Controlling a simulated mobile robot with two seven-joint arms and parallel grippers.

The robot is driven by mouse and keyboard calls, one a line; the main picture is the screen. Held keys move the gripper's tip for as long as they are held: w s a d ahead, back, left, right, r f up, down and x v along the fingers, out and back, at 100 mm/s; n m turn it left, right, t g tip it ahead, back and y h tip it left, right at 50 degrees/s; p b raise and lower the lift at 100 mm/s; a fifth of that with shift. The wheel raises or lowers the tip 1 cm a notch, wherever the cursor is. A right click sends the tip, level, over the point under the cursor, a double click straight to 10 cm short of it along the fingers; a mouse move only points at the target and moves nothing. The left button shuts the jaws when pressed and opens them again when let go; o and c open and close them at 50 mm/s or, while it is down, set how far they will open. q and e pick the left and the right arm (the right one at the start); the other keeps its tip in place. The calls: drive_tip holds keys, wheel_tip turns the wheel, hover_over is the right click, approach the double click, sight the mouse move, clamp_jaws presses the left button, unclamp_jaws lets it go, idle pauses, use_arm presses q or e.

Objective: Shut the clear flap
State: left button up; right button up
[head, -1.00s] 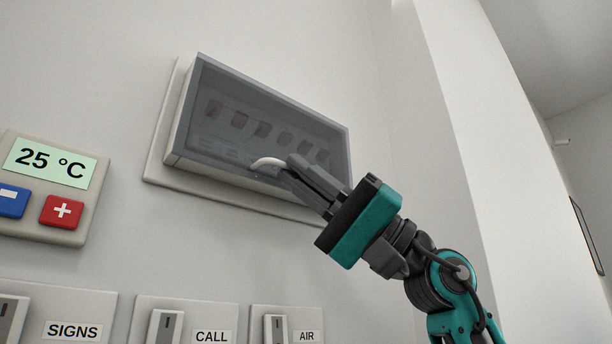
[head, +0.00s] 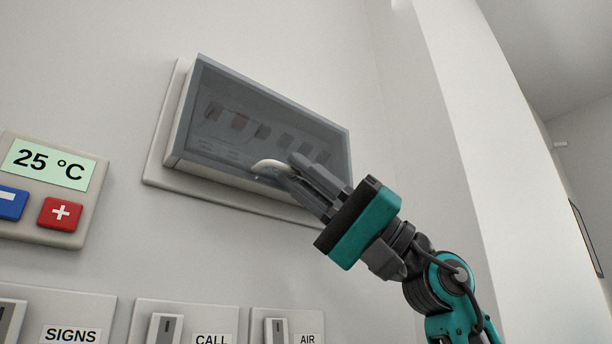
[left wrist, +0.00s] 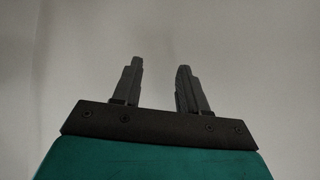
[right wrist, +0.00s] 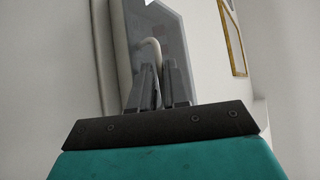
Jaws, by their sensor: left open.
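The clear flap (head: 230,90) is a grey see-through panel over the front of a shallow wall box (head: 181,125). It appears to lie flat against the box front, with no clear gap showing. A pale curved handle (head: 268,164) sticks out at its lower edge. My right gripper (head: 300,168) is at the handle, its fingers a little apart. In the right wrist view the handle (right wrist: 153,47) runs down toward the space between the fingers; contact is hard to tell. My left gripper (left wrist: 160,70) is open and empty, facing a plain surface.
Several switches show through the flap. A temperature panel (head: 45,235) is at the left on the wall. Labelled switches, such as the CALL switch (head: 165,328), sit below the box. A wall corner (head: 445,120) stands right of the box.

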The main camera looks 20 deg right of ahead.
use_arm(q)
drive_tip(key=shift+w+d+f+b, duration=0.25)
drive_tip(key=shift+w+d+b, duration=0.05)
drive_tip(key=shift+b, duration=0.6)
use_arm(e)
drive_tip(key=v, duration=1.3)
use_arm(q)
drive_tip(key=shift+f, duration=0.2)
use_arm(e)
drive_tip(key=shift+r, duration=0.1)
use_arm(q)
drive_tip(key=shift+s+a, duration=0.1)
drive_tip(key=shift+s, duration=0.05)
